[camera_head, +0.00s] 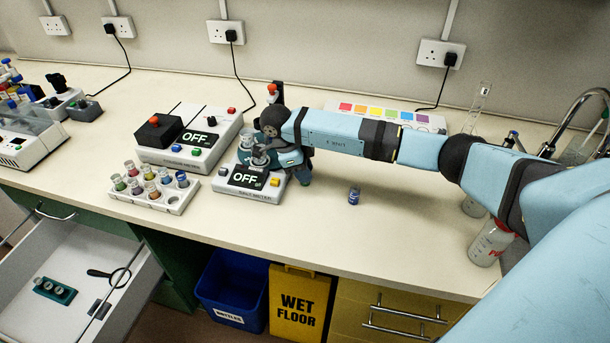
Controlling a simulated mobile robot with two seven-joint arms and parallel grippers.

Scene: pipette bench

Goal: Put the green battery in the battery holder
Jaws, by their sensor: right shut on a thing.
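My right gripper (262,154) is at the grey device reading OFF (250,179), low over its back part. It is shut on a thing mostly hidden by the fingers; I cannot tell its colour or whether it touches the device. No green battery can be made out clearly. A teal block (54,290) with round silver spots lies in the open drawer at the lower left; I cannot tell if it is the battery holder. A small dark blue cylinder (354,196) stands on the bench right of the device. My left gripper is out of view.
A white rack (178,206) of coloured vials stands left of the gripper. A larger OFF machine (190,150) is behind it. A magnifier (110,275) lies in the open drawer (88,248). Bottles (490,243) and a tap are at the right. The front middle bench is clear.

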